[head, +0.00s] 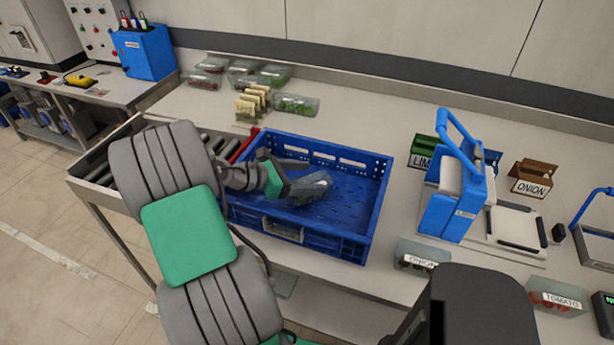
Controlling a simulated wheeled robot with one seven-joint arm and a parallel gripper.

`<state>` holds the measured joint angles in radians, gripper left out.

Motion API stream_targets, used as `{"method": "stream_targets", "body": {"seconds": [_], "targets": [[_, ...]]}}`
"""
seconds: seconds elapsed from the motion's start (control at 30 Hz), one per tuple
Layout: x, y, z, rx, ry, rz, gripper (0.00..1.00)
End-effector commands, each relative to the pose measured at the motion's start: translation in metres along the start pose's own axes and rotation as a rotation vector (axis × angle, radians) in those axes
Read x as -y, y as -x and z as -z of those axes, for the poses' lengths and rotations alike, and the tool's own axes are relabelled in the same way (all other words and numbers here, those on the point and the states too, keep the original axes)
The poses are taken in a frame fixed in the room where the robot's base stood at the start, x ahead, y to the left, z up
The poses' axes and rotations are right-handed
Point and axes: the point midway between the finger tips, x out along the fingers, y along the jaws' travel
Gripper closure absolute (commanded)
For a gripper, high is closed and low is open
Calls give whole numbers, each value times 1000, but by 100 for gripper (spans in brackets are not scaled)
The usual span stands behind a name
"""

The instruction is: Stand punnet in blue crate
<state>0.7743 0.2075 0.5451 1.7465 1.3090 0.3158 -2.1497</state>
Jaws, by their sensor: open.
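The blue crate (372,205) stands on the work surface at the end of the rollers. A clear punnet (318,184) with green contents is inside the crate, near its middle; whether it stands flat on the crate floor I cannot tell. My gripper (306,178) is inside the crate's outline, reaching in from the left. Its dark jaws are open beside the punnet, and part of the punnet is hidden behind them.
Several punnets (297,104) lie at the back of the counter. A blue-and-white device (455,195) stands right of the crate, with a LIME holder (422,150) and an ONION holder (533,178). An ONION punnet (420,256) and a TOMATO punnet (556,296) are along the front edge.

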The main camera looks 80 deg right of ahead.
Motion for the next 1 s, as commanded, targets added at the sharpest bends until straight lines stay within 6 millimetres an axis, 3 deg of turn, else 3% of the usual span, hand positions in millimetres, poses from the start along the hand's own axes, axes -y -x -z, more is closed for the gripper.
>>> {"method": "stream_targets", "body": {"seconds": [0.27, 0.63, 0.8, 1.0], "targets": [[-1, 9, -2, -1, 0, -3, 25], [-1, 105, -9, 1, 4, -4, 25], [0, 120, -7, 1, 3, 0, 25], [0, 122, -2, 0, 0, 1, 25]]}}
